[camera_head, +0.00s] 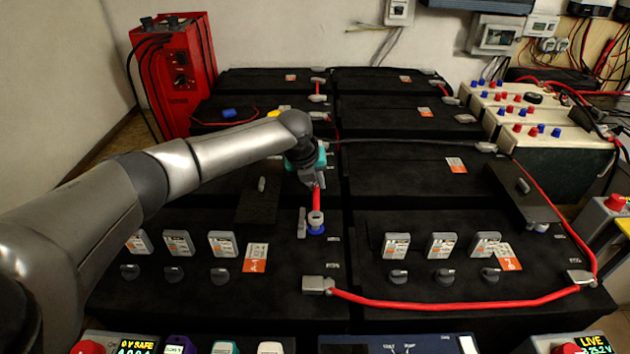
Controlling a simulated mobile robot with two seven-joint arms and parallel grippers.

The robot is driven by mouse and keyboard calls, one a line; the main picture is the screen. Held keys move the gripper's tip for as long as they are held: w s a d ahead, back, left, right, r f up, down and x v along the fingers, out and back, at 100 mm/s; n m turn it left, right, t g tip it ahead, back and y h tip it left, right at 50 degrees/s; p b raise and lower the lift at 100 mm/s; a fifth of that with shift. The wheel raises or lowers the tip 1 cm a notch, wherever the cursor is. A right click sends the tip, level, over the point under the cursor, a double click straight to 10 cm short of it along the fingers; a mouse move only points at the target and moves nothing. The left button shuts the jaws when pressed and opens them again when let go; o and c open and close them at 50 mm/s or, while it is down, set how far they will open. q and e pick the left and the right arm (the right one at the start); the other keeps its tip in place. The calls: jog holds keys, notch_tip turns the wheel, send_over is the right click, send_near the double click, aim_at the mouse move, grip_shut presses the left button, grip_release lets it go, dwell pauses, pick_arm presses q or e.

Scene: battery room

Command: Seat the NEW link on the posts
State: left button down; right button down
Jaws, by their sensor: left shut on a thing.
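A short red link (316,198) with a grey ring lug (316,217) at its near end hangs below my left gripper (311,180). My left gripper is shut on the link near its far end, and the jaws hide that end. The near lug shows at or just above a post with a blue base (316,230). I cannot tell whether the lug is around the post or above it. The far post is hidden behind my gripper. My right gripper is not in view.
A grey clamp (302,222) stands just left of the link. A long red cable (450,304) runs along the front of the right black battery block. Several grey breakers and knobs line the near blocks. A red machine (172,75) stands at the back left.

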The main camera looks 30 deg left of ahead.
pick_arm(q)
jog(key=shift+p, duration=0.45)
dwell(0.4)
jog(key=shift+f, duration=0.55)
dwell(0.6)
jog(key=shift+f, duration=0.6)
dwell(1.3)
jog(key=shift+c, duration=1.8)
grip_release()
jog(key=shift+r+p, duration=3.95)
jog(key=shift+p, duration=0.15)
